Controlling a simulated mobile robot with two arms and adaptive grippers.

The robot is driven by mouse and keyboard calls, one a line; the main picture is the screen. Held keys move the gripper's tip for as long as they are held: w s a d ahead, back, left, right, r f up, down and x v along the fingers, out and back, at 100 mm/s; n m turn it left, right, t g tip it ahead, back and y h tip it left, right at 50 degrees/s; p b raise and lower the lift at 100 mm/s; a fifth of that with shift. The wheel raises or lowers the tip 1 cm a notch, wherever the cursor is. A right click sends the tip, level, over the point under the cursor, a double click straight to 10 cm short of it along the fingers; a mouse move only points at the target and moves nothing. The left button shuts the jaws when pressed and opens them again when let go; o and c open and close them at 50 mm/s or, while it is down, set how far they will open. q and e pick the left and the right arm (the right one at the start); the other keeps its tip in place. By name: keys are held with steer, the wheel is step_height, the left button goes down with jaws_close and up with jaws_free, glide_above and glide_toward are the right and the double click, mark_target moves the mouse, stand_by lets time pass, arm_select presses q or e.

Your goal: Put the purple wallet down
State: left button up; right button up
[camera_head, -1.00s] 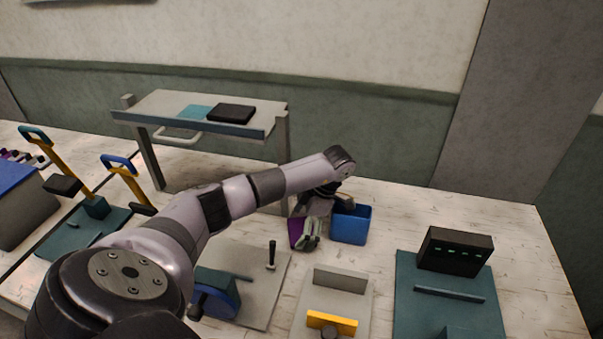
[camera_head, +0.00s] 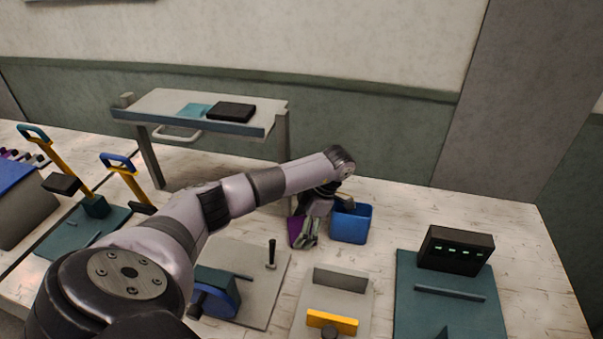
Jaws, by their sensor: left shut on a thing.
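The purple wallet (camera_head: 295,230) shows as a small purple patch beside the fingers of my left gripper (camera_head: 309,240). My left gripper points down and is shut on the wallet, close to the table top and just left of the blue bin. Most of the wallet is hidden by the fingers and wrist. I cannot tell whether the wallet touches the table. My right gripper is not in view.
A blue bin (camera_head: 350,225) stands right beside the left gripper. A raised shelf (camera_head: 165,105) is behind. Grey fixture plates (camera_head: 255,290), a yellow-barred fixture (camera_head: 332,322) and a black box (camera_head: 455,250) on a teal plate stand in front. Bare table lies right of the bin.

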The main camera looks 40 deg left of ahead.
arm_select(q)
steer(key=c, duration=0.5)
steer(key=shift+r, duration=0.15)
